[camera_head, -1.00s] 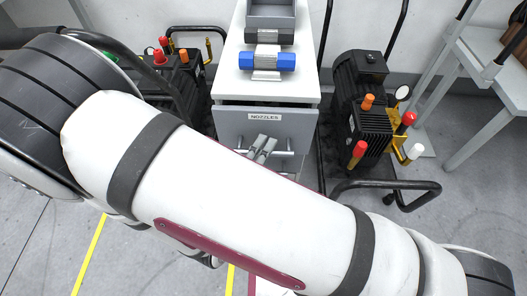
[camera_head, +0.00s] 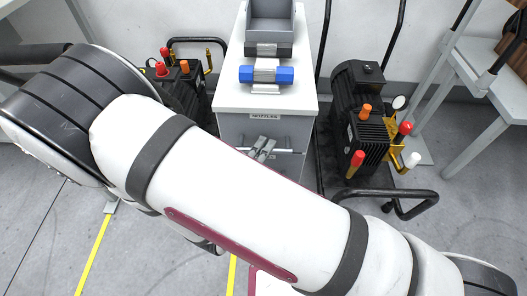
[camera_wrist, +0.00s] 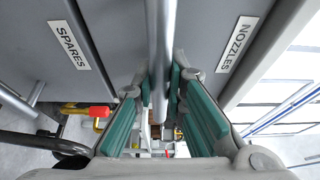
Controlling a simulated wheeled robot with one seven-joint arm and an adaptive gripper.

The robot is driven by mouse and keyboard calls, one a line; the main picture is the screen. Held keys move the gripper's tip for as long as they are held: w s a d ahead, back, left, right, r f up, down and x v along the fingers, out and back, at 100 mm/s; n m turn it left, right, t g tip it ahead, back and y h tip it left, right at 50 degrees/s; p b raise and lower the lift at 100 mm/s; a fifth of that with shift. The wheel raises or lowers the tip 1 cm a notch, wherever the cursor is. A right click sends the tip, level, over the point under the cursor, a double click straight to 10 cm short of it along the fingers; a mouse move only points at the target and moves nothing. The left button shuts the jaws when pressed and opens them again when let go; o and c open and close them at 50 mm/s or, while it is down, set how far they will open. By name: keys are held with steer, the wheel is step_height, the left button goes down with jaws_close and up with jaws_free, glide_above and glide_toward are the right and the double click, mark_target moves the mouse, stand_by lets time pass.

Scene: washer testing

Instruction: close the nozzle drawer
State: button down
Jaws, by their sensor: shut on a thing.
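The nozzle drawer (camera_head: 292,129) is a grey front with a "NOZZLES" label, just under the white top of the cabinet. In the head view no open gap shows above it; it looks flush or nearly so. My gripper (camera_head: 262,150) is at its bar handle (camera_head: 284,151). In the wrist view the green-padded fingers of my gripper (camera_wrist: 158,95) stand on either side of the handle (camera_wrist: 161,50) and are shut on it. The drawer's label (camera_wrist: 237,44) shows at right. My arm hides the lower cabinet in the head view.
A "SPARES" drawer (camera_wrist: 60,20) lies beside the nozzle drawer in the wrist view. A grey bin (camera_head: 270,27) and a blue-ended part (camera_head: 281,75) sit on the cabinet top (camera_head: 232,95). Black pump units stand left (camera_head: 186,92) and right (camera_head: 364,128), with cart rails close by.

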steer(key=shift+w, duration=0.2)
steer(key=c, duration=1.6)
jaws_free()
steer(key=v, duration=1.2)
